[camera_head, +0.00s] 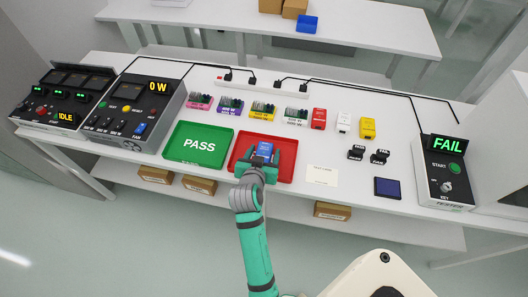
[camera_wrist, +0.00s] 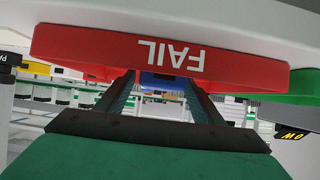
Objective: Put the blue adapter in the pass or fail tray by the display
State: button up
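The blue adapter (camera_head: 264,149) is between the fingers of my gripper (camera_head: 262,158), over the red FAIL tray (camera_head: 287,169). In the wrist view, which is upside down, the blue adapter (camera_wrist: 162,83) shows between the two dark fingertips, and the fingers appear closed on it. The FAIL tray (camera_wrist: 90,55) fills the top of that view. I cannot tell whether the adapter touches the tray floor. The green PASS tray (camera_head: 182,132) lies just left and looks empty. The tester display (camera_head: 446,145) at the right reads FAIL in green.
Several coloured adapters stand behind the trays, including a red (camera_head: 319,118) and a yellow one (camera_head: 367,128). A white card (camera_head: 321,175) and a dark blue pad (camera_head: 387,188) lie to the right. A load box (camera_head: 130,110) reading 0 W stands at the left.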

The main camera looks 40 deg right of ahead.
jog(key=shift+r, duration=0.1)
jog(key=shift+s+a+r, duration=0.15)
jog(key=v, duration=1)
jog(key=shift+s+a+r, duration=0.3)
jog(key=shift+s+a, duration=0.1)
jog(key=shift+a, duration=0.1)
jog(key=s+a+f+n+t+y, duration=0.2)
jog(key=s+a+f+n+y, duration=0.15)
jog(key=a, duration=0.55)
jog(key=s+a+f+n+t+y, duration=0.2)
jog(key=s+a+f+n+t, duration=0.15)
jog(key=a, duration=0.45)
jog(key=s+a+r+n+t+y, duration=0.1)
jog(key=s+a+r+y, duration=0.1)
jog(key=s, duration=0.5)
jog(key=s+a+r+n+t+y, duration=0.1)
jog(key=s+a, duration=0.3)
jog(key=s, duration=0.4)
jog(key=shift+a+r+n+y, duration=0.35)
jog(key=shift+a+r+n, duration=0.05)
jog(key=shift+r, duration=0.35)
